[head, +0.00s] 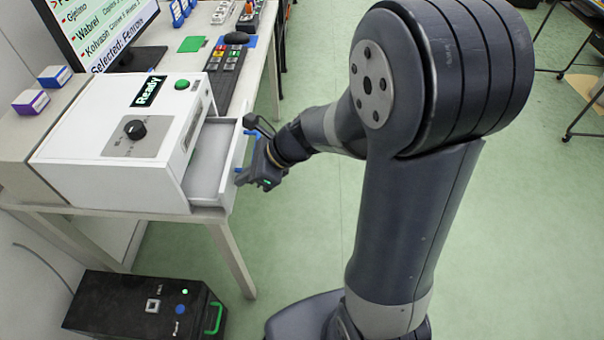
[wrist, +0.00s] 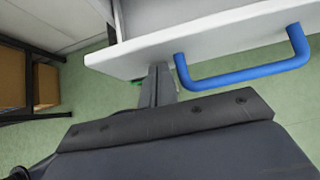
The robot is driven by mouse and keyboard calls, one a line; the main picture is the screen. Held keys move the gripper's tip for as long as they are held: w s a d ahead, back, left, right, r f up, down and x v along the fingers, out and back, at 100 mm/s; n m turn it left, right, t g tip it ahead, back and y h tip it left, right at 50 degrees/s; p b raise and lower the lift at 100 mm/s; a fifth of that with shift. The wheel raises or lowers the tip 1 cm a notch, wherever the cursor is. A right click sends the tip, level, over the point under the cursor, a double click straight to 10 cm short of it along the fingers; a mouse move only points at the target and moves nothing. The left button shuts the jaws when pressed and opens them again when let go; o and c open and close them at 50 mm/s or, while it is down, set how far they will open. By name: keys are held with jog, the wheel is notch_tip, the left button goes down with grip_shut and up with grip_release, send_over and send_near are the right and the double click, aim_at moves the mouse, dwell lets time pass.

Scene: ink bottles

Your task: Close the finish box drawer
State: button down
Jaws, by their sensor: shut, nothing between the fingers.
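The finish box (head: 120,150) is a white machine on the table with a black knob, a green button and a display reading "Ready". Its drawer (head: 208,160) is pulled out to the right and looks empty. My gripper (head: 242,180) is shut and empty beside the drawer front, near its lower end; I cannot tell whether it touches. In the head view my gripper partly hides the handle.
Two small ink boxes (head: 31,102) stand left of the finish box. A monitor (head: 110,30), a keyboard (head: 227,75) and a mouse (head: 236,38) lie farther back. A black case (head: 130,305) with a green handle is on the floor below. Green floor is open to the right.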

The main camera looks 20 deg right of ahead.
aim_at(231, 172)
jog(key=a, duration=0.2)
jog(key=w+a, duration=0.1)
jog(key=a, duration=0.2)
jog(key=w+a+p, duration=0.1)
jog(key=a, duration=0.1)
jog(key=shift+w+a, duration=0.2)
jog(key=shift+a, duration=0.1)
jog(key=shift+w, duration=0.1)
jog(key=shift+a+r, duration=0.1)
jog(key=shift+r, duration=0.05)
jog(key=shift+d, duration=0.5)
jog(key=d, duration=0.1)
jog(key=s+d, duration=0.1)
jog(key=d, duration=0.1)
jog(key=shift+s+d+r+p, duration=0.2)
jog(key=shift+d+p, duration=0.05)
jog(key=shift+p, duration=0.05)
jog(key=p+v, duration=0.1)
jog(key=v, duration=0.8)
jog(key=shift+d+p, duration=0.15)
jog(key=shift+p, duration=0.2)
jog(key=shift+s, duration=0.1)
